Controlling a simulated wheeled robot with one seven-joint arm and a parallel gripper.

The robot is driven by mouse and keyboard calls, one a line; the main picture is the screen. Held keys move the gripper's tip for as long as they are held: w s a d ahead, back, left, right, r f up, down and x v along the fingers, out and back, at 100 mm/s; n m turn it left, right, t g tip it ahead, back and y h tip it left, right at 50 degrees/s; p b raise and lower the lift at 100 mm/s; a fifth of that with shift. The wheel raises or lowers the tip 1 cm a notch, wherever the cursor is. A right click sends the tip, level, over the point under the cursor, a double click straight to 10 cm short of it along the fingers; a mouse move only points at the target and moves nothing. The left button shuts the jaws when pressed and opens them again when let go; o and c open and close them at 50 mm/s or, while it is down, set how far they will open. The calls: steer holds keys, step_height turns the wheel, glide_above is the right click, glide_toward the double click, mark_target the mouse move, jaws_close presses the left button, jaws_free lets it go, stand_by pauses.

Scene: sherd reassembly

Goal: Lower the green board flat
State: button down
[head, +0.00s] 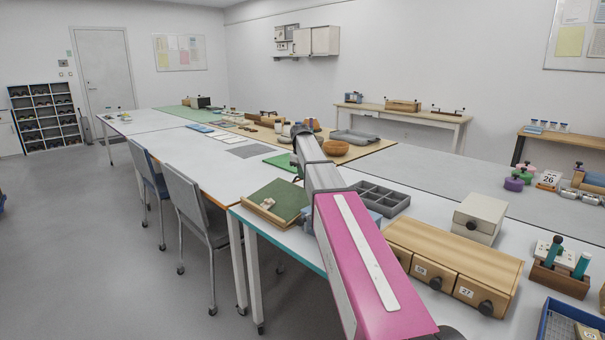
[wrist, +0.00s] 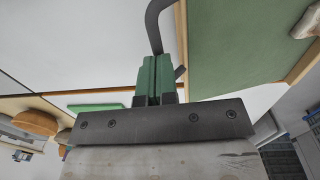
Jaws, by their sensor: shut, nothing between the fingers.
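The green board (head: 282,196) lies on the near part of the white table in the head view, left of my arm. It appears tilted, with a wooden ledge along its front-left edge and small pale pieces resting near that ledge. In the wrist view the board (wrist: 235,45) fills the upper right, with its wooden edge beside my fingers. My gripper (wrist: 154,64) is shut and empty, its green fingertips together. A dark bent bar (wrist: 154,22) runs just beyond the fingertips; whether they touch it I cannot tell. In the head view my arm hides the gripper.
A grey divided tray (head: 378,198) and a wooden drawer box (head: 455,262) stand right of my arm. A flat green mat (head: 283,161) and an orange-brown bowl (head: 335,148) lie farther back. Chairs (head: 196,200) stand along the table's left side.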

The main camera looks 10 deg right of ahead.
steer(key=f, duration=0.2)
steer(key=d+f, duration=0.1)
steer(key=f, duration=0.1)
steer(key=w+f, duration=0.1)
steer(key=f, duration=0.1)
steer(key=shift+d+f, duration=0.25)
steer(key=shift+d, duration=0.15)
